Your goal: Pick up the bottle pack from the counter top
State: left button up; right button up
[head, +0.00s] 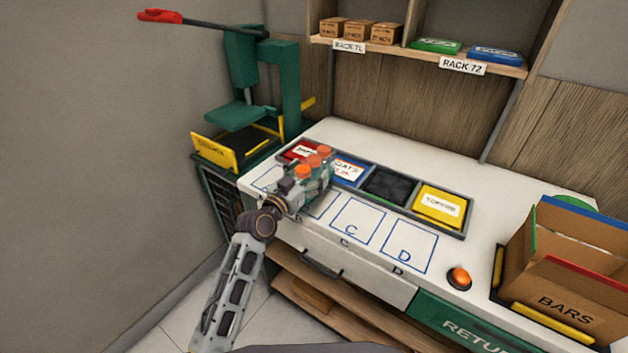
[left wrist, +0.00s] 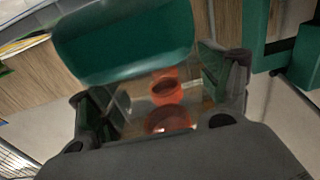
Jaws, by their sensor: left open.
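The bottle pack (head: 322,176) stands on the white counter top (head: 300,148) near the tray row, a clear pack with orange caps and dark green parts. My left gripper (head: 297,187) is at its near left side and partly covers it. In the left wrist view, orange caps (left wrist: 167,92) show between the two spread fingers of my left gripper (left wrist: 165,100). The gripper is open; whether its fingers touch the pack I cannot tell. The lower part of the pack is hidden. My right gripper is not in view.
A tray row with red, blue, black and yellow (head: 440,203) sections lies behind the pack. A green press (head: 245,100) with a red-tipped lever stands at left. A cardboard box marked BARS (head: 565,275) and an orange button (head: 459,277) are at right.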

pick_arm(q)
jog(key=shift+c, duration=0.2)
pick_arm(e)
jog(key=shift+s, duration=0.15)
pick_arm(q)
jog(key=c, duration=0.9)
jog(key=shift+c, duration=0.2)
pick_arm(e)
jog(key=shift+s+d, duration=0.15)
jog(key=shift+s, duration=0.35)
pick_arm(q)
jog(key=shift+r, duration=0.1)
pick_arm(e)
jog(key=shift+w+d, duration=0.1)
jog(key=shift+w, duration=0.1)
